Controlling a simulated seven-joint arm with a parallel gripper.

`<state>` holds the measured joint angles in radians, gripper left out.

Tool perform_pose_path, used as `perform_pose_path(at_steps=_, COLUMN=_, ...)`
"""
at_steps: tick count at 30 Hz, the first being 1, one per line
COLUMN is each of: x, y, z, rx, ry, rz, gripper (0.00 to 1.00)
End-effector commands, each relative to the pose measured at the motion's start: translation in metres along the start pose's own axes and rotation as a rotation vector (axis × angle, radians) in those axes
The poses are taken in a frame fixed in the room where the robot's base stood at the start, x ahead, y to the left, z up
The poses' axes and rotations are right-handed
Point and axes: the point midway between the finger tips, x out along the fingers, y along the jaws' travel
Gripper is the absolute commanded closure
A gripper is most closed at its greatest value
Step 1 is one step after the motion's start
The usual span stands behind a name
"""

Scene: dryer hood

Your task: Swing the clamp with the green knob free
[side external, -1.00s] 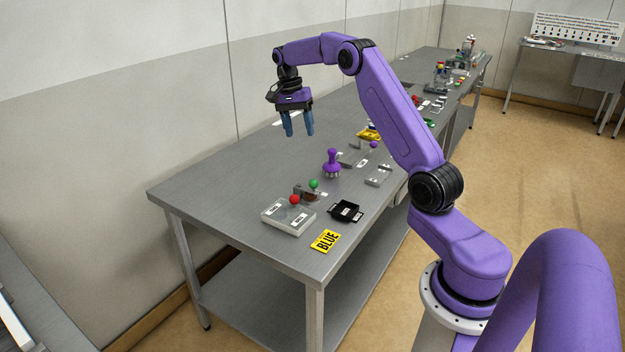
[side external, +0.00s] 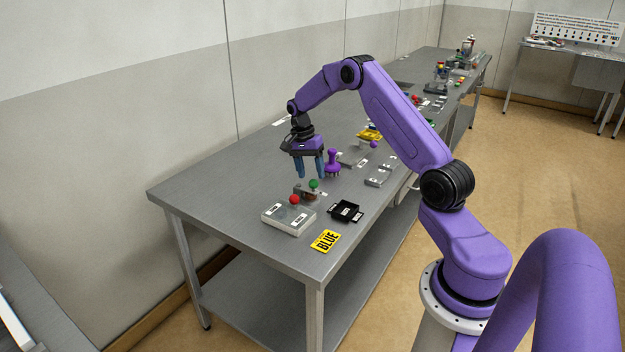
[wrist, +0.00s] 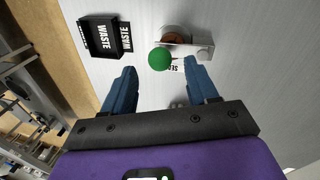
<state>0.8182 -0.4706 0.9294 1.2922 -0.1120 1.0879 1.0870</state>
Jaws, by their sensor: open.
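The green knob (side external: 314,184) tops a small clamp (side external: 303,191) on the near part of the metal table, just behind the grey box with the red knob. In the wrist view the green knob (wrist: 159,59) shows between and beyond my fingertips, with the clamp's grey bracket and a brown round part (wrist: 174,36) beside it. My gripper (side external: 310,175) has blue fingers pointing down. It is open and empty, above and close to the green knob; it also shows in the wrist view (wrist: 160,78). Whether a finger touches the knob cannot be told.
A grey box (side external: 288,219) with a red knob (side external: 294,199) stands in front. A purple handled tool (side external: 333,162) stands just behind my gripper. The table's left side is clear.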

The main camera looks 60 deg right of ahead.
Motion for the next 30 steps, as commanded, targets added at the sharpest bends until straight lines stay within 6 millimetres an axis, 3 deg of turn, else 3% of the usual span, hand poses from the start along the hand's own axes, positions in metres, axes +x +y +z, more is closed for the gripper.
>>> perform_pose_path(at_steps=6, x=0.026, y=0.001, z=0.0, rx=0.001, ry=-0.001, rz=0.002, gripper=0.42)
perform_pose_path(at_steps=18, x=0.034, y=0.0, z=0.0, rx=0.0, ry=0.0, rz=0.001, gripper=0.42)
perform_pose_path(at_steps=19, x=0.034, y=0.0, z=0.0, rx=0.0, ry=0.0, rz=0.001, gripper=0.45)
perform_pose_path(at_steps=24, x=0.033, y=0.0, z=0.0, rx=0.0, ry=0.0, rz=0.001, gripper=1.0)
perform_pose_path(at_steps=30, x=0.033, y=0.0, z=0.0, rx=-0.004, ry=0.001, rz=0.001, gripper=1.0)
